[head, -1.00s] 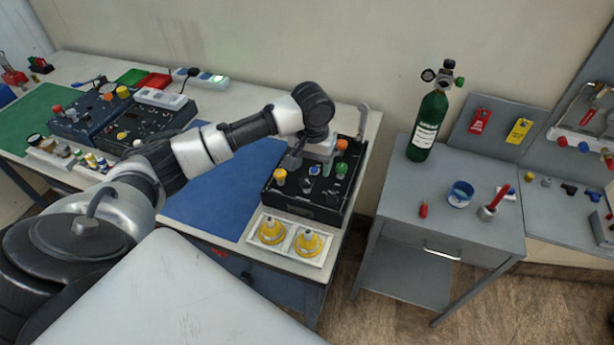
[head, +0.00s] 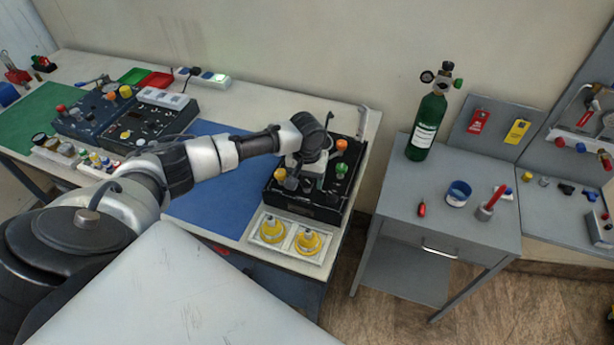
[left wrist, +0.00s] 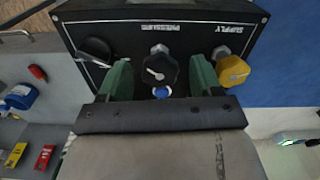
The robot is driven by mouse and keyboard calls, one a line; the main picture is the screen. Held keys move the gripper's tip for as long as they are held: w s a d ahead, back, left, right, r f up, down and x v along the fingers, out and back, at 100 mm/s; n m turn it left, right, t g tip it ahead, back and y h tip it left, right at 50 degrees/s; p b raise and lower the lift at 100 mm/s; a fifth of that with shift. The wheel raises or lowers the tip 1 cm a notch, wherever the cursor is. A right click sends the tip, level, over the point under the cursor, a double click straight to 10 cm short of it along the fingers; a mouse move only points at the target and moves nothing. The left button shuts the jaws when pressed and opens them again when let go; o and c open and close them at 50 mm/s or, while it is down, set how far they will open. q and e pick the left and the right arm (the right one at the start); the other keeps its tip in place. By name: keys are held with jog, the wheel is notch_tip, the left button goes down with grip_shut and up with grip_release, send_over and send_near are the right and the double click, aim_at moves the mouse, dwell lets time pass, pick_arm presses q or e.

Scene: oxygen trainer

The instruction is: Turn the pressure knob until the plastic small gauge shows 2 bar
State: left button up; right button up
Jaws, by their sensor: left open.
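The black trainer box (head: 302,208) stands at the right end of the bench. In the left wrist view its panel appears upside down, with the dark pressure knob (left wrist: 160,70) by the PRESSURE label. My left gripper (left wrist: 161,80) is open, with one green finger on each side of this knob and visible gaps between. In the head view my left gripper (head: 305,182) is low over the box and hides the middle of its panel. I cannot make out the plastic small gauge or its reading. My right gripper is not in view.
A yellow knob (left wrist: 232,71) and a black knob (left wrist: 96,50) flank the pressure knob; a blue button (left wrist: 161,91) is close by. A tray with yellow fittings (head: 290,239) lies before the box. A green cylinder (head: 428,125) stands on the grey cabinet at right.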

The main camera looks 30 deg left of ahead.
pick_arm(q)
jog(key=c, duration=0.9)
jog(key=shift+m+p, duration=0.3)
jog(key=shift+m, duration=0.4)
jog(key=o, duration=0.9)
